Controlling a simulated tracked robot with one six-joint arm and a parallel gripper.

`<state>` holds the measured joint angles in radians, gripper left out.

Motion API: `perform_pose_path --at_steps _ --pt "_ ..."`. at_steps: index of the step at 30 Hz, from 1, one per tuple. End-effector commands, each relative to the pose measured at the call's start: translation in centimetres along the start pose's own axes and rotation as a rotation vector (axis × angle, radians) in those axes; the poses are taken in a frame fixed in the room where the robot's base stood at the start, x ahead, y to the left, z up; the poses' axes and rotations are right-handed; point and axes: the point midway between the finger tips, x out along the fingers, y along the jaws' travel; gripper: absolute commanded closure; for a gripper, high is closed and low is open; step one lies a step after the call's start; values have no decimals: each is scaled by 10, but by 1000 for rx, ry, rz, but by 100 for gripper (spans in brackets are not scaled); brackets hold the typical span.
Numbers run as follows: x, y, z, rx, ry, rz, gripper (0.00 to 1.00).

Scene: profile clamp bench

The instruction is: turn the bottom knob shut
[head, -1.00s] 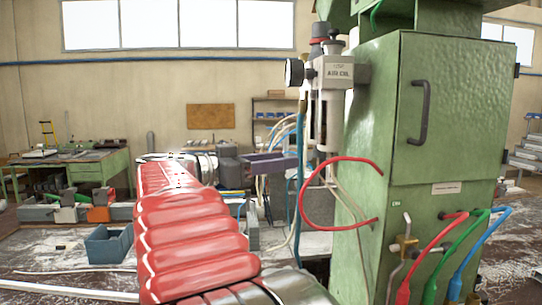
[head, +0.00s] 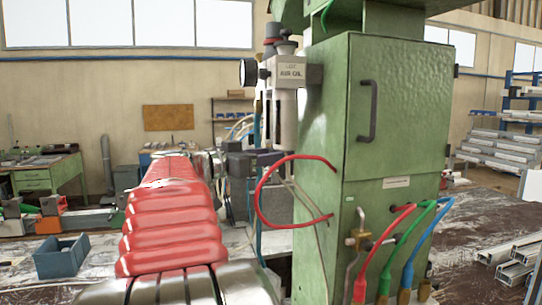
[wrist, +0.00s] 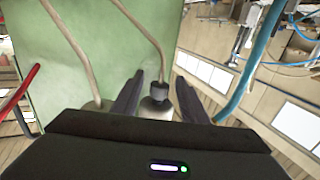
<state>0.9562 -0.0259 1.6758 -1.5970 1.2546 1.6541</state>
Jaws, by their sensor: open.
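The bottom knob (wrist: 158,90) is a small dark cylinder on the grey end of the air unit, in the middle of the wrist view. My gripper (wrist: 158,88) is open, with one dark finger on each side of the knob. A gap shows on both sides, and I cannot tell how far the fingertips reach along it. In the head view the AIR OIL unit (head: 285,75) hangs beside the green cabinet. My gripper (head: 277,157) shows there as a dark shape just below the unit's bowl (head: 284,120), and the knob cannot be made out.
The green cabinet (head: 385,110) stands close on the right. A red hose (head: 262,205) loops from it near my gripper, and a blue hose (wrist: 252,65) runs beside it in the wrist view. A blue-grey bin (head: 62,257) lies at the left.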

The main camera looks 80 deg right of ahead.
Motion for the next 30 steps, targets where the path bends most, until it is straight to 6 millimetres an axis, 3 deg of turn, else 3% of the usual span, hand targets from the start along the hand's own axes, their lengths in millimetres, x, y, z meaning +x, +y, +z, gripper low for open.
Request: perform_pose_path --at_steps 9,26,30 --pt "2 0 0 0 0 0 60" --pt "2 0 0 0 0 1 99" --pt "2 1 0 0 0 -2 100"
